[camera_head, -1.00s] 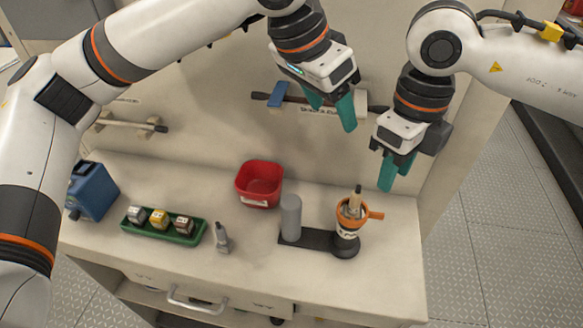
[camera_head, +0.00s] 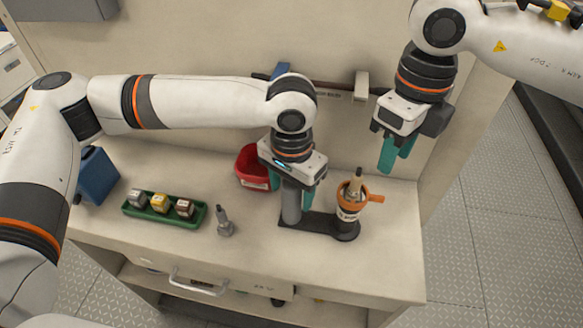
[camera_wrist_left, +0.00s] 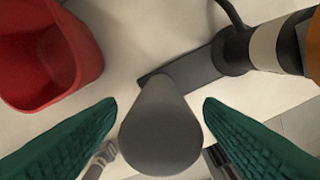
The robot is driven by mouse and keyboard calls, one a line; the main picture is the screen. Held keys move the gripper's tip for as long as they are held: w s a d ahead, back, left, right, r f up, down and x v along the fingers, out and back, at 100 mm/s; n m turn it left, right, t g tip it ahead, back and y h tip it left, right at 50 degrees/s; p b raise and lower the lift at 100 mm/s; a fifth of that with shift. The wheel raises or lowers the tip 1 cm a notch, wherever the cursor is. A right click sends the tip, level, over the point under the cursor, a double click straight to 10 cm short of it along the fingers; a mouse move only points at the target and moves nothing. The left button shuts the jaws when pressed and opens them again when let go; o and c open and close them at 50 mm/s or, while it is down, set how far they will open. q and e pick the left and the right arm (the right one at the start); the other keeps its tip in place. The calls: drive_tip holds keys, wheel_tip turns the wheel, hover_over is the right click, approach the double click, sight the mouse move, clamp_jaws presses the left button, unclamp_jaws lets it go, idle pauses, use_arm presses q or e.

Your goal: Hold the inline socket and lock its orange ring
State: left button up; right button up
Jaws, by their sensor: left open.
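The socket assembly with its orange ring (camera_head: 349,198) stands upright at the right end of a dark base bar (camera_head: 317,223). The orange ring has a tab pointing right, and a tan plug with a cable end sticks up out of it. A grey upright cylinder (camera_head: 291,205) stands at the bar's left end. My left gripper (camera_wrist_left: 160,105) is open, pointing down, with one finger on each side of the grey cylinder's top, apart from it in the left wrist view. My right gripper (camera_head: 396,160) hangs above and right of the orange ring, holding nothing that I can see.
A red bin (camera_head: 252,168) is close behind and left of my left gripper. A green tray (camera_head: 165,212) with several small blocks, a small grey fitting (camera_head: 224,222) and a blue box (camera_head: 97,176) are further left. The bench front is clear.

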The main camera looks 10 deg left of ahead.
use_arm(q)
drive_tip(key=shift+f, duration=1.3)
drive_tip(key=shift+c, duration=0.3)
drive_tip(key=c, duration=1.2)
